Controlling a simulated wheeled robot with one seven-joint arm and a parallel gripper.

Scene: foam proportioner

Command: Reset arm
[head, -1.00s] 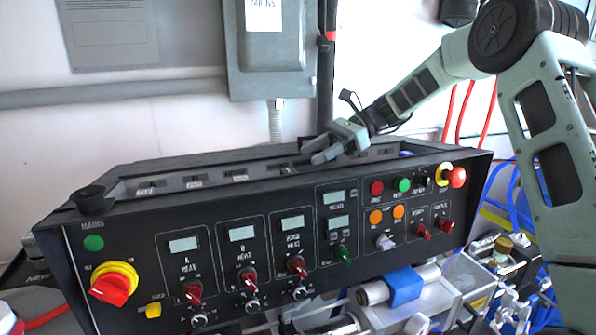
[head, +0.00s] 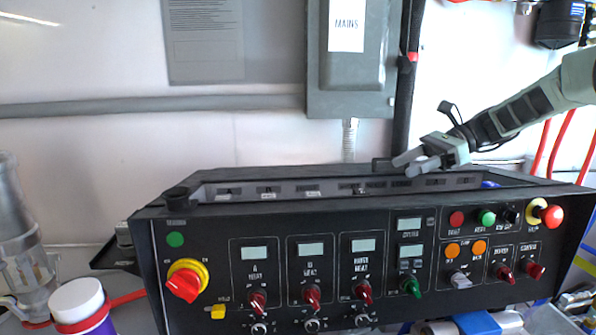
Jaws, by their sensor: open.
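My gripper (head: 398,166) is open and empty, reaching in from the right. Its fingers point left over the recessed top of the black control panel (head: 335,225). I cannot tell whether the fingertips touch anything there. The panel's front carries a red and yellow main switch (head: 186,281), several small displays, red knobs, a green knob (head: 411,286) and a red emergency button (head: 551,215). A row of labelled breakers (head: 268,190) lies in the recess, partly behind the panel's front edge.
A grey box marked MAINS (head: 350,60) hangs on the wall above the panel, with a dark vertical pipe beside it. A grey conduit (head: 150,105) crosses the wall. A clear cylinder (head: 22,235) and a white-capped bottle (head: 77,300) stand at the left. Red hoses (head: 560,145) hang at right.

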